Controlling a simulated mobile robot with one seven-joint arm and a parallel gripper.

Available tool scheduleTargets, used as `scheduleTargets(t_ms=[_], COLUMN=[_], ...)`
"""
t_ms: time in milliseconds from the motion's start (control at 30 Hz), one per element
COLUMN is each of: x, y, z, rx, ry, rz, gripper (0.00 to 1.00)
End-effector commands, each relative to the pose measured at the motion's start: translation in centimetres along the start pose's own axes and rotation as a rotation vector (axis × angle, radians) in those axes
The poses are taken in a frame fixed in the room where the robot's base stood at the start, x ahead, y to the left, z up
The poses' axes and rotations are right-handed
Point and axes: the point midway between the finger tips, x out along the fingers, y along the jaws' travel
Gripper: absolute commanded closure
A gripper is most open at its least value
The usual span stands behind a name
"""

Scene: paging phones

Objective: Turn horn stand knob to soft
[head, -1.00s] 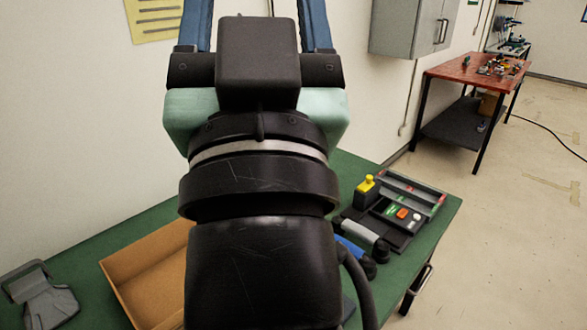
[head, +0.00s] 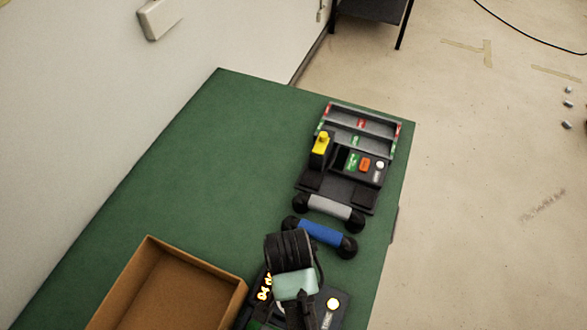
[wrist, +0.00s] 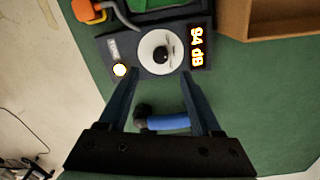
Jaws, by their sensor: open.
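The horn stand (wrist: 118,47) is a dark box with a round white knob (wrist: 152,45), a small lit lamp and a display reading "94 dB". In the wrist view the knob lies just beyond my fingertips, between their lines. A dark mark shows near the knob's middle; I cannot read its setting. My gripper (wrist: 160,77) is open and empty, its two blue fingers apart and pointing toward the stand. In the head view the stand shows at the bottom, with its lit display (head: 265,288), and my wrist covers its middle and the knob.
An open cardboard box (head: 165,290) stands left. An orange and grey part (wrist: 85,10) is beside the stand. The green table (head: 225,150) is clear at back left.

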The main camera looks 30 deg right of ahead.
Motion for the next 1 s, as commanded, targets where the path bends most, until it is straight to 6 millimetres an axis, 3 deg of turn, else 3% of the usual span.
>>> scheduleTargets(t_ms=[200,433,633,900,1000], x=[4.8,8.4,9.7,9.8,9.8], y=[0.1,-0.1,-0.1,-0.1,-0.1], z=[0.0,-0.1,-0.1,-0.1,-0.1], rx=[-0.001,-0.002,-0.002,-0.003,-0.003], ry=[-0.002,0.001,0.003,0.003,0.003], rz=[0.002,-0.001,-0.003,-0.004,-0.004], gripper=[0.34,0.34,0.34,0.34,0.49])
